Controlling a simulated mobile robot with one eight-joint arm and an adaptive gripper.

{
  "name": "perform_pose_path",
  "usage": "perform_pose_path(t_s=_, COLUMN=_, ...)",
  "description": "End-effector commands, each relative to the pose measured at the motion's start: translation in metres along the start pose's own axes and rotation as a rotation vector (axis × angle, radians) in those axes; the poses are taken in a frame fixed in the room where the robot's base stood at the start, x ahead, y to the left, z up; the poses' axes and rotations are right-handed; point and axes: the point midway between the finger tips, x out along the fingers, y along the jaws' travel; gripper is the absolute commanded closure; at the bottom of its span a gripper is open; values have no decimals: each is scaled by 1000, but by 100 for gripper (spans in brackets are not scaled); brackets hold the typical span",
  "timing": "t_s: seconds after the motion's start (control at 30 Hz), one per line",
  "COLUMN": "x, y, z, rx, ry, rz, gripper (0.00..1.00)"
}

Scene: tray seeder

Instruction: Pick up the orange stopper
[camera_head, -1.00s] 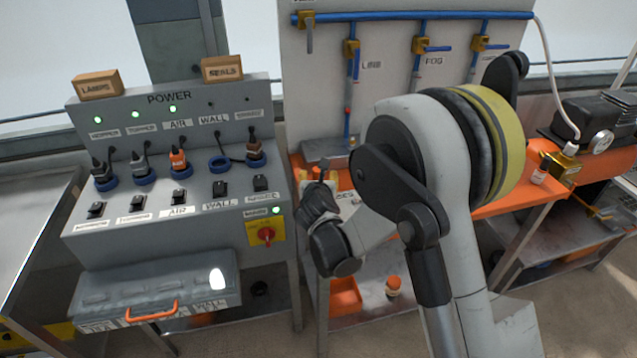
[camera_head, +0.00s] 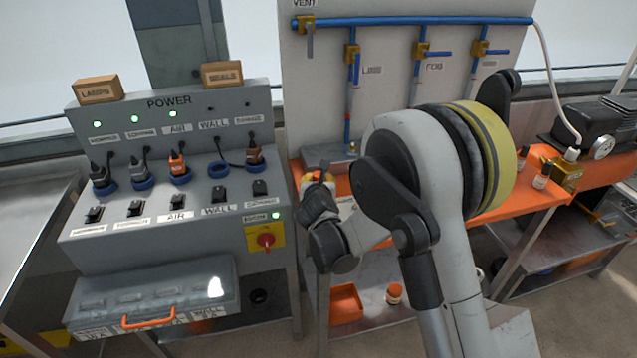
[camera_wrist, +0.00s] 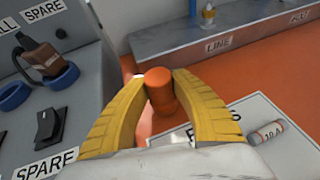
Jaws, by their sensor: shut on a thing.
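The orange stopper (camera_wrist: 160,88) is a small orange cylinder. In the wrist view it sits upright between the tips of my gripper's two yellow fingers (camera_wrist: 160,90). The fingers are shut on it, one on each side. The orange bench top (camera_wrist: 200,75) shows behind it; I cannot tell whether the stopper's lower end touches anything. In the head view my gripper (camera_head: 318,178) is at the bench's left end, beside the power panel; the stopper is small and partly hidden there.
The grey power panel (camera_head: 85,245) with plugs and switches stands close on the left. A white label plate (camera_wrist: 232,110) and a small fuse-like cylinder (camera_wrist: 268,132) lie right of the gripper. A grey metal block labelled LINE (camera_wrist: 180,42) stands behind. An orange bin (camera_head: 346,303) is below.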

Motion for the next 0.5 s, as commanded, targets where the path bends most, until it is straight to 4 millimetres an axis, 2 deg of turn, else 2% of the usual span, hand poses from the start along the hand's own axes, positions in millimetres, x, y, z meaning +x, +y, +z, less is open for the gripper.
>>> perform_pose_path(t_s=0.17, x=-3, y=0, z=8, rx=0, ry=0, rz=0, gripper=100)
perform_pose_path(t_s=0.27, x=-8, y=0, z=20, rx=0, ry=0, rz=0, gripper=100)
perform_pose_path(t_s=0.4, x=-18, y=0, z=44, rx=0, ry=0, rz=0, gripper=100)
perform_pose_path(t_s=0.5, x=-34, y=-21, z=50, rx=2, ry=-1, rz=-2, gripper=100)
